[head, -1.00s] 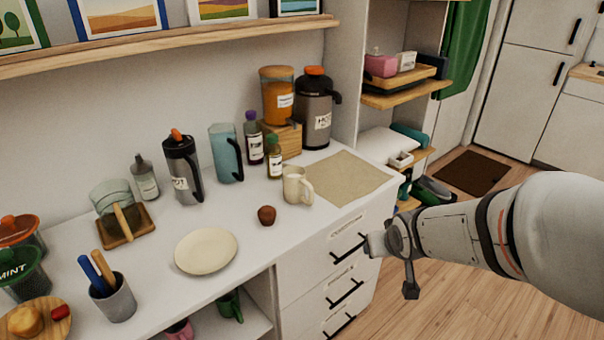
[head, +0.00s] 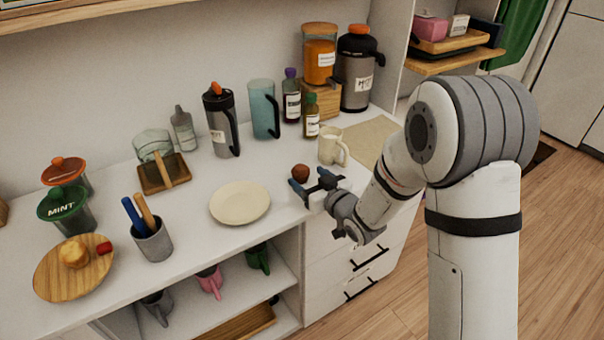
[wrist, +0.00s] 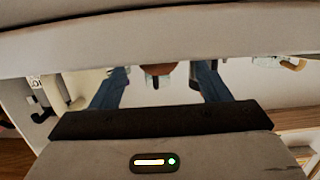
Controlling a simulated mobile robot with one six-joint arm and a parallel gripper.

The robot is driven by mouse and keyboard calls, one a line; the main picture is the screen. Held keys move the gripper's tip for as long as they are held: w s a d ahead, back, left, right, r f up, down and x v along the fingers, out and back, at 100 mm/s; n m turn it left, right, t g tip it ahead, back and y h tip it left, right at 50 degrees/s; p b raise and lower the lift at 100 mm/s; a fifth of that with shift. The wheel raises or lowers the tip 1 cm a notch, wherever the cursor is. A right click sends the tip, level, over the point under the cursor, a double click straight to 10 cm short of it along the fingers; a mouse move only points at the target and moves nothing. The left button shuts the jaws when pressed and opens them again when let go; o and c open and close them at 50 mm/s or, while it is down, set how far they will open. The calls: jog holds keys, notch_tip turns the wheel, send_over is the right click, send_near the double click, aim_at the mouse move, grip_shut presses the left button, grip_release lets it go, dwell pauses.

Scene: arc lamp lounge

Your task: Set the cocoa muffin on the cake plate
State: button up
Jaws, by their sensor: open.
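The cocoa muffin (head: 300,173), small, round and brown, sits on the white counter between the plate and the cream mug. The cake plate (head: 240,203), round, cream and empty, lies to its left. My gripper (head: 312,183) is open and low over the counter's front edge, its blue fingers pointing at the muffin from the front right. In the wrist view the muffin (wrist: 158,70) shows beyond and between the spread fingers, partly hidden by the camera's upper obstruction. I cannot tell whether the fingertips reach around it.
The cream mug (head: 332,147) stands just behind and right of the muffin. Bottles, a grey flask (head: 221,122) and a teal pitcher (head: 263,108) line the back. A pen cup (head: 152,240) and wooden board (head: 60,280) are left. Counter around the plate is clear.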

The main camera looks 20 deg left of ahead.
aim_at(306, 177)
jog(key=x, duration=0.5)
jog(key=shift+f, duration=0.25)
jog(key=shift+d, duration=0.1)
jog(key=shift+c, duration=0.3)
